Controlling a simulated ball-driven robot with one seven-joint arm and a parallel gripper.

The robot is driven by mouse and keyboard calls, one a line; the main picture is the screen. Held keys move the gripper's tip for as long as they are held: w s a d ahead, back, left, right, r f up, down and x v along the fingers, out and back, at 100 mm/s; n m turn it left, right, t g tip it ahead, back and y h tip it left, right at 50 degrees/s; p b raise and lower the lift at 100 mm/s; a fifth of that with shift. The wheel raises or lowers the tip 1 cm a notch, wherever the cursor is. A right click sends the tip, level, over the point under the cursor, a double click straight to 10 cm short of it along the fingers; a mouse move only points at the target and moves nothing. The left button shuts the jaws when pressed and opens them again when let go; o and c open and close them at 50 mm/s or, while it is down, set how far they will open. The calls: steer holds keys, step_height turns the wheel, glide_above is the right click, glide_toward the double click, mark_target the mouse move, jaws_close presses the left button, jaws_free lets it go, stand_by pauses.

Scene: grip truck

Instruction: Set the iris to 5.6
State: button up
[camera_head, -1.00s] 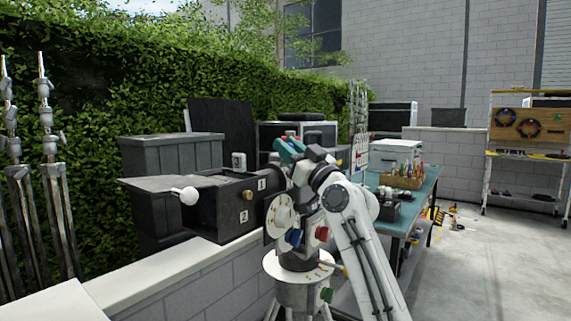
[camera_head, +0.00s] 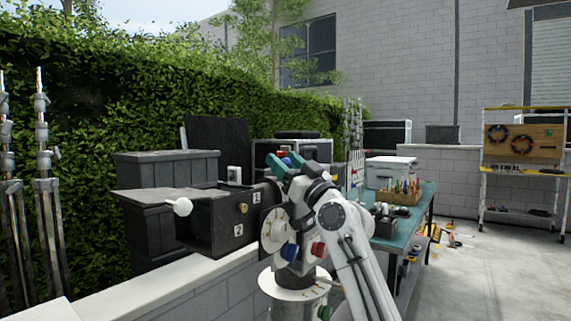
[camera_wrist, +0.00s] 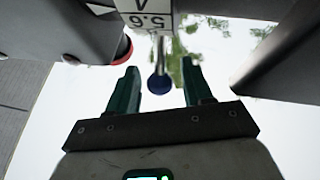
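The camera-like device has a black box (camera_head: 215,222) with labels 1 and 2, a white round dial (camera_head: 274,229), a blue knob (camera_head: 289,252) and a red knob (camera_head: 317,249). In the head view my gripper (camera_head: 285,161) is above the dial; the label is not readable there.
A white ball handle (camera_head: 179,207) sticks out at the box's left. A low wall (camera_head: 165,288) runs beneath the box. A teal workbench (camera_head: 410,222) with tools stands behind to the right. Metal stands (camera_head: 45,190) are at far left. Open floor (camera_head: 480,280) lies at right.

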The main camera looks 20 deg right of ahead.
steer(key=v, duration=1)
steer(key=shift+s+d+f+b, duration=0.2)
steer(key=shift+s+b, duration=0.1)
steer(key=shift+b, duration=0.1)
